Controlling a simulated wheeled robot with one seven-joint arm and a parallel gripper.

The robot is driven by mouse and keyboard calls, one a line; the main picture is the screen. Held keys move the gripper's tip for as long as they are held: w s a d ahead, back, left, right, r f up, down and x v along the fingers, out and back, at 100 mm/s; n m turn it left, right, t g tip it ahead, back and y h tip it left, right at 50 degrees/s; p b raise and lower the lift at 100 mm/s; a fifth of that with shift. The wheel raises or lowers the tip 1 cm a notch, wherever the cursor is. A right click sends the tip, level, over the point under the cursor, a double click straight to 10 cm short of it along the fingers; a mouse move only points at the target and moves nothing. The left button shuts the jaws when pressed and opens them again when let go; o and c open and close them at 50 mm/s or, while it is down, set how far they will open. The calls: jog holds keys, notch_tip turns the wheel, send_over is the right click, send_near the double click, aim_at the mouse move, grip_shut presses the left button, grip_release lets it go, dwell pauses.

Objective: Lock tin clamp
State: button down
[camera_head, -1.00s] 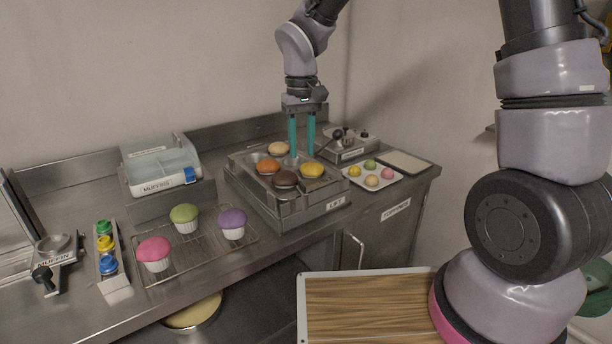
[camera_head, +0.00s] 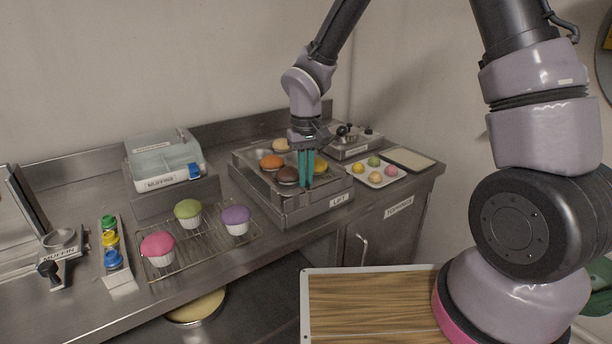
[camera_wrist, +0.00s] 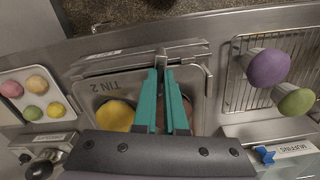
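The metal muffin tin (camera_head: 242,163) sits on the raised base labelled LIFT (camera_head: 322,206) and holds several coloured muffins; in the wrist view its rim reads TIN 2 (camera_wrist: 104,86). A metal clamp bar (camera_wrist: 130,58) with a small upright tab runs along the tin's front edge. My gripper (camera_head: 306,183) points down at that front edge, and its teal fingers hide part of the tin. In the wrist view my fingertips (camera_wrist: 159,70) are close together at the tab. I cannot tell whether they are closed on it.
A wire rack (camera_head: 195,262) with pink, green and purple muffins stands left. A clear MUFFINS box (camera_head: 150,172) is behind it. A button strip (camera_head: 119,279) and a MUFFIN fixture (camera_head: 62,240) are further left. A small tray of toppings (camera_head: 391,181) and a knobbed unit (camera_head: 352,150) are right.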

jog(key=shift+s+a+n, duration=0.1)
jog(key=shift+a+n, duration=0.1)
jog(key=shift+n, duration=1.3)
jog(key=c, duration=1)
grip_release()
notch_tip(320, 180, up, 11)
jog(key=shift+f, duration=0.1)
